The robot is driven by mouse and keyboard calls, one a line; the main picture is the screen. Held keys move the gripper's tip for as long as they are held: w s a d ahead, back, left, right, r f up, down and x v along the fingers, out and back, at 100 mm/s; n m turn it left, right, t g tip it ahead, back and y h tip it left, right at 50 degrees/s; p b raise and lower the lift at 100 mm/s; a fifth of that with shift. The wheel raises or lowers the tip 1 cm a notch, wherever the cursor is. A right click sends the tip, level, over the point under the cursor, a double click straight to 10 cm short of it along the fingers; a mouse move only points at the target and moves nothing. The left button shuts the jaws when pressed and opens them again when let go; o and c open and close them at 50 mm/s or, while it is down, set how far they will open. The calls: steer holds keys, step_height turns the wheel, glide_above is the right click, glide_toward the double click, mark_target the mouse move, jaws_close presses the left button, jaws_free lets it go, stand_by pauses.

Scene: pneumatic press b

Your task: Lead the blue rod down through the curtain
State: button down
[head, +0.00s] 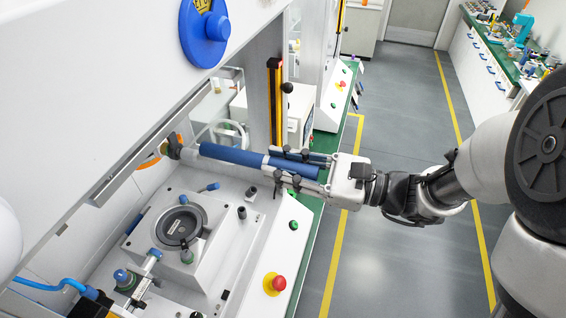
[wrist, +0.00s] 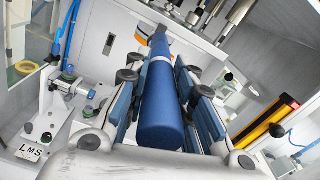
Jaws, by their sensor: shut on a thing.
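The blue rod (head: 232,155) has a pale band and lies nearly level in the head view, pointing left into the press opening above the bed. My gripper (head: 271,164) is shut around the rod near the band. The rod's near end reaches back between the fingers, as the wrist view also shows (wrist: 161,110). Its far end appears close to a dark grey knob (head: 175,147); I cannot tell whether they touch. The yellow-and-black post (head: 275,100), apparently part of the curtain, stands beyond the rod; it shows at right in the wrist view (wrist: 270,120).
Below the rod, the press bed holds a round dark fixture (head: 181,225) and several small upright posts. A red button (head: 275,283) and a green button (head: 293,225) sit on the sloped front panel. The white press hood (head: 90,80) overhangs at left. The aisle floor is clear.

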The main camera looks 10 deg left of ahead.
steer(key=shift+f+b, duration=12.85)
steer(key=shift+f, duration=4.05)
steer(key=s+d+p, duration=0.1)
steer(key=d, duration=1.3)
